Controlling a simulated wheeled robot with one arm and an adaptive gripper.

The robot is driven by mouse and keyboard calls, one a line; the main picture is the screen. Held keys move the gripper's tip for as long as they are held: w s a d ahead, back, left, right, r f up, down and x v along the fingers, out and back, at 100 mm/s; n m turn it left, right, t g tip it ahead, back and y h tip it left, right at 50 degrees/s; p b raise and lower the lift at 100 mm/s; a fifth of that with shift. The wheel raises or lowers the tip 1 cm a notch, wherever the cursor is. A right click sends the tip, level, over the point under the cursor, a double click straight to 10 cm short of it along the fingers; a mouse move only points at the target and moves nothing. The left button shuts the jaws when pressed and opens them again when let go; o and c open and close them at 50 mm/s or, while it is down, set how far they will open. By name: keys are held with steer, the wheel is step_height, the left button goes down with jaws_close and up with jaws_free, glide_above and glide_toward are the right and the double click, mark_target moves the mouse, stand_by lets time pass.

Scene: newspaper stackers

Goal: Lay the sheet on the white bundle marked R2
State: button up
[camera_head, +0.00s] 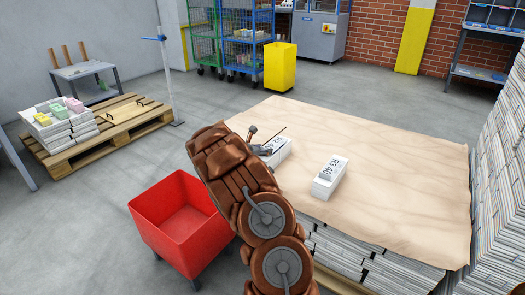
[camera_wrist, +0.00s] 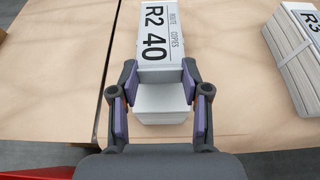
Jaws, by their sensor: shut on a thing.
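The white bundle marked R2 (camera_wrist: 155,112) lies on the brown paper top. Its R2 label with "40 copies" shows in the wrist view, and part of the bundle shows in the head view (camera_head: 279,153). My gripper (camera_wrist: 160,76) is over the near end of this bundle, with one dark finger at each side. It is shut on a pale, plain piece (camera_wrist: 160,77), seemingly the sheet, between the fingertips. I cannot tell whether this piece touches the bundle. In the head view my arm hides part of the bundle and the grip.
A white bundle marked R3 (camera_head: 325,186) lies to the right on the brown paper (camera_head: 405,175), which covers stacked newspapers. A red bin (camera_head: 165,237) stands left of my arm. A pallet (camera_head: 118,128) with white stacks is at the left. Bare paper lies beyond R3.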

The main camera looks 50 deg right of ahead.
steer(key=shift+f+b, duration=0.4)
steer(key=shift+f, duration=0.2)
steer(key=o, duration=1)
steer(key=shift+c, duration=0.2)
steer(key=v, duration=1.2)
steer(key=shift+w, duration=0.1)
